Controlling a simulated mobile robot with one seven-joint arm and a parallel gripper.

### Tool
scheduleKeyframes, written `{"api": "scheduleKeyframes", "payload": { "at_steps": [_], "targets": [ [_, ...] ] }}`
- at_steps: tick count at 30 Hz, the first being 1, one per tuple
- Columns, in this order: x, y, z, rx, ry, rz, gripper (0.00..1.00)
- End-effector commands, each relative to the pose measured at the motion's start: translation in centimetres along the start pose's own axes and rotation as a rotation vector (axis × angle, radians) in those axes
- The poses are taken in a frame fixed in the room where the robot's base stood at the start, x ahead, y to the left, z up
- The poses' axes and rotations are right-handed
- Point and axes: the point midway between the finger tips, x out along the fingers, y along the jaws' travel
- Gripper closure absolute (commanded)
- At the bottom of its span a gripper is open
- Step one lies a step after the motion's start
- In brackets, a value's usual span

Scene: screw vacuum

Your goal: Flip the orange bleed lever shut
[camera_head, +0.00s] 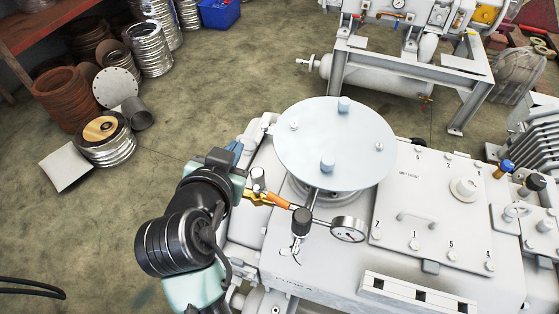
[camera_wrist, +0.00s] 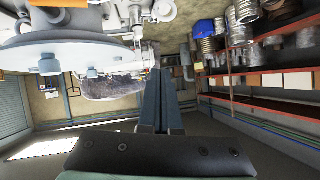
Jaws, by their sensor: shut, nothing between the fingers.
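The orange bleed lever (camera_head: 278,200) is on the white machine, below the large round lid (camera_head: 335,145) in the head view. A brass-coloured fitting (camera_head: 257,197) is at its left end. I cannot tell from its pose whether the valve is open or shut. My gripper (camera_head: 236,148) is to the upper left of the lever, at the machine's left edge, and appears apart from it. In the wrist view my gripper (camera_wrist: 158,75) shows two blue-grey fingers shut together with nothing between them. I cannot make out the lever in the wrist view.
A round gauge (camera_head: 348,229) and a black-topped valve (camera_head: 301,222) stand close to the lever's right end. A small grey cylinder (camera_head: 258,178) stands just above the brass fitting. A flat panel (camera_head: 430,215) lies farther right. Open floor (camera_head: 215,75) lies beyond the machine's left side.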

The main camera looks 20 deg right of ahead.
Motion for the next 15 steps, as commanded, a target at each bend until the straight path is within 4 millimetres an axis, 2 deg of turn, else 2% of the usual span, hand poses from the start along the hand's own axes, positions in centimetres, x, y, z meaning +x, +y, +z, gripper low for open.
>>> {"api": "scheduleKeyframes", "payload": {
  "at_steps": [1, 15],
  "targets": [
    [-1.1, 0.2, -0.8, 0.005, -0.036, 0.038, 1.00],
    [-6.8, 4.6, 1.7, 0.059, -0.251, 0.366, 1.00]
  ]
}}
